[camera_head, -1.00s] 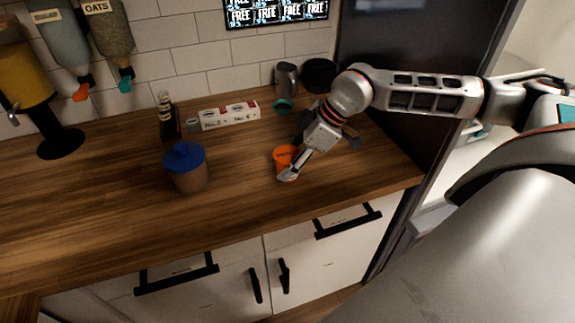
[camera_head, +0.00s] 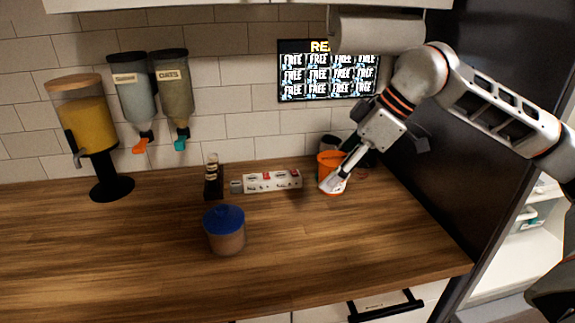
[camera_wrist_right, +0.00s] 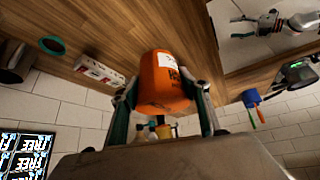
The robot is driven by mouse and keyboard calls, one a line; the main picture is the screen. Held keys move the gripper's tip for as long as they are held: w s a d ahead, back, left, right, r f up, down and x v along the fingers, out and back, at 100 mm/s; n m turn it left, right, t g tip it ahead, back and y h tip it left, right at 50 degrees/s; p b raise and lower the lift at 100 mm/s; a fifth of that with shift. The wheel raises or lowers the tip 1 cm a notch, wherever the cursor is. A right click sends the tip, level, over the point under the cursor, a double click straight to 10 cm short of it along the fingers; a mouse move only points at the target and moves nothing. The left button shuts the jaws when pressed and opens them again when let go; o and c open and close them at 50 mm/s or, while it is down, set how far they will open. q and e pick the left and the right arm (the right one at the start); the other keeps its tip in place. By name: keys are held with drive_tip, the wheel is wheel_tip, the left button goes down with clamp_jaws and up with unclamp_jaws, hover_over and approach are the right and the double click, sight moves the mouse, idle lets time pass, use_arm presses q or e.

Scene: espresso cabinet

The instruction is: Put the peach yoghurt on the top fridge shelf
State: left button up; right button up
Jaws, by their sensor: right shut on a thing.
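The peach yoghurt is an orange tub (camera_head: 330,160) at the back right of the counter in the head view. My right gripper (camera_head: 333,183) is shut on it, and the fingers cover part of the tub. In the right wrist view the tub (camera_wrist_right: 163,82) sits between the two fingers, with a white label on its side, apparently clear of the counter. The fridge (camera_head: 525,235) shows at the right edge of the head view, with pale shelves inside partly hidden by my arm. What looks like my left gripper (camera_wrist_right: 257,22) shows small in the wrist view.
A dark tall panel (camera_head: 450,120) stands between counter and fridge. A blue-lidded jar (camera_head: 226,232), a white box (camera_head: 272,181) and a small bottle rack (camera_head: 213,180) stand on the counter. Dispensers (camera_head: 160,100) line the wall. The front counter is clear.

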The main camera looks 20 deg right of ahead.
drive_tip(key=s+a+f, duration=0.2)
drive_tip(key=a+f, duration=0.1)
drive_tip(key=f, duration=0.4)
drive_tip(key=s+a+f, duration=0.1)
drive_tip(key=a+f, duration=0.3)
drive_tip(key=f, duration=0.2)
drive_tip(key=shift+s+f, duration=0.35)
drive_tip(key=shift+s, duration=0.05)
